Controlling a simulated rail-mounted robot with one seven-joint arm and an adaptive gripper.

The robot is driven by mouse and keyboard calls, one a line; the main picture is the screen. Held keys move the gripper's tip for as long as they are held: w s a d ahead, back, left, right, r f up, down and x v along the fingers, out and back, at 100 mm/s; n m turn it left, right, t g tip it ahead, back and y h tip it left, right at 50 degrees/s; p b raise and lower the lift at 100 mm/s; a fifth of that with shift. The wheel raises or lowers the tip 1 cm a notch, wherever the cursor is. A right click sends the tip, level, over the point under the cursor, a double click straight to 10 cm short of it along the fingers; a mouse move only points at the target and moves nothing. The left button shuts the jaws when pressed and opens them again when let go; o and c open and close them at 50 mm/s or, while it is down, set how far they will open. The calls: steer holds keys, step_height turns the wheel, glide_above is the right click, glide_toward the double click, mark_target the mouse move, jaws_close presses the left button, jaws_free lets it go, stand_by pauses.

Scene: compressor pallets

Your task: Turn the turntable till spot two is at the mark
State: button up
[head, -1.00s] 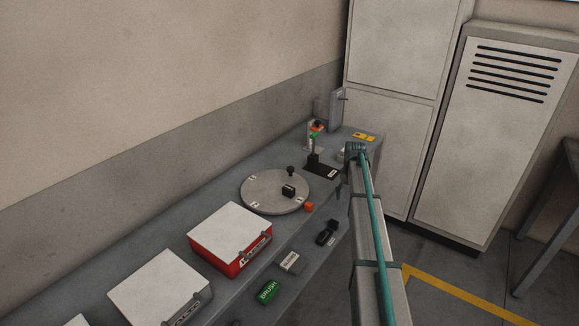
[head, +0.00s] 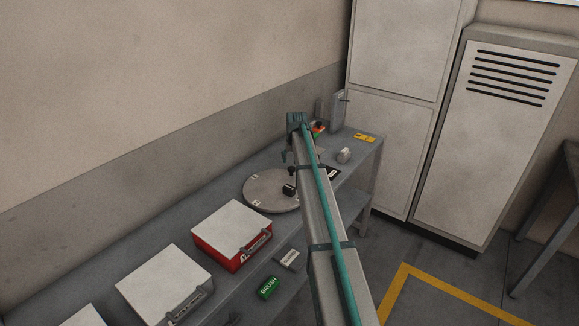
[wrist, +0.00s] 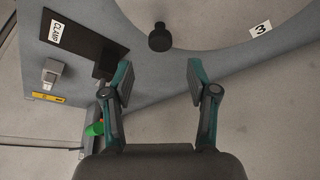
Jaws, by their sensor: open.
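The turntable (head: 265,182) is a round grey disc on the bench, partly hidden by my arm in the head view. It carries a black block (head: 289,190) and small white number labels. In the wrist view its edge (wrist: 215,25) shows with a label "3" (wrist: 260,28) and an upright black knob (wrist: 160,38). My gripper (wrist: 158,78) is open and empty, its fingers apart, with the knob beyond the gap between the tips. The orange block beside the disc earlier is hidden now.
A black plate labelled CLAMP (wrist: 80,40) stands near the disc.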

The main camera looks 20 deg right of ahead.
mark_target(292, 168)
steer(key=p+x, duration=0.2)
steer(key=x, duration=0.5)
steer(key=shift+f, duration=0.1)
jaws_close()
